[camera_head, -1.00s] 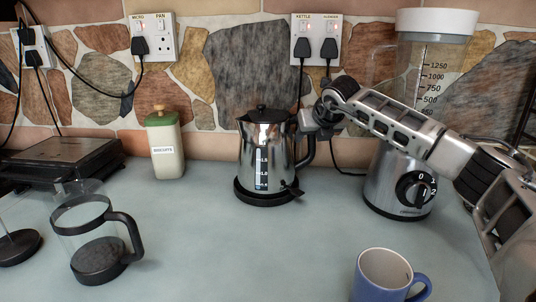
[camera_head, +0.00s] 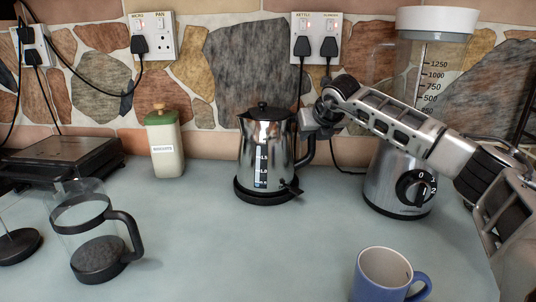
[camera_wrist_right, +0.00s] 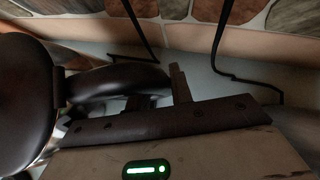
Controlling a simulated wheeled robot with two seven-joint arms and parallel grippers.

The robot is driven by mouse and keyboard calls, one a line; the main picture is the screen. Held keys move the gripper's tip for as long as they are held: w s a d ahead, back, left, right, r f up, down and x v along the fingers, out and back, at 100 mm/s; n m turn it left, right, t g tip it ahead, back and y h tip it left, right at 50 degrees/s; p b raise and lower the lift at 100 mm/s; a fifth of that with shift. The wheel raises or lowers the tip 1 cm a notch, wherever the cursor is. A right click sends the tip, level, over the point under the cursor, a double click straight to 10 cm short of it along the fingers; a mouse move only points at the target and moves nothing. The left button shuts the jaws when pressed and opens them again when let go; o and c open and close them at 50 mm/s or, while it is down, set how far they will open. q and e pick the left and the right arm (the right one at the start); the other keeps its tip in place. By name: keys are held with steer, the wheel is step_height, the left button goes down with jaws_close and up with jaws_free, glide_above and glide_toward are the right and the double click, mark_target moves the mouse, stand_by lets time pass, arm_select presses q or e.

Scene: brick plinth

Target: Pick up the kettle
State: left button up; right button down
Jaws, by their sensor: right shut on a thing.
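The kettle (camera_head: 266,152) is shiny steel with a black lid, a black handle and a water gauge. It stands upright on its black base (camera_head: 268,195) on the worktop, near the wall. My right gripper (camera_head: 308,125) is at the upper part of the handle, on the kettle's right side, and is shut on it. In the right wrist view the dark kettle handle (camera_wrist_right: 118,80) runs to between the fingers (camera_wrist_right: 165,95), and the dark kettle body (camera_wrist_right: 25,100) fills the left edge. My left gripper is out of view.
A blender (camera_head: 398,180) stands right of the kettle, behind my right arm. A blue mug (camera_head: 382,275) is at the front right. The front middle worktop is clear.

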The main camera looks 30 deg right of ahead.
steer(key=shift+w+a+r, duration=0.1)
steer(key=shift+w+r, duration=0.05)
steer(key=shift+r, duration=0.1)
stand_by(0.4)
steer(key=shift+r, duration=0.3)
steer(key=shift+f, duration=0.1)
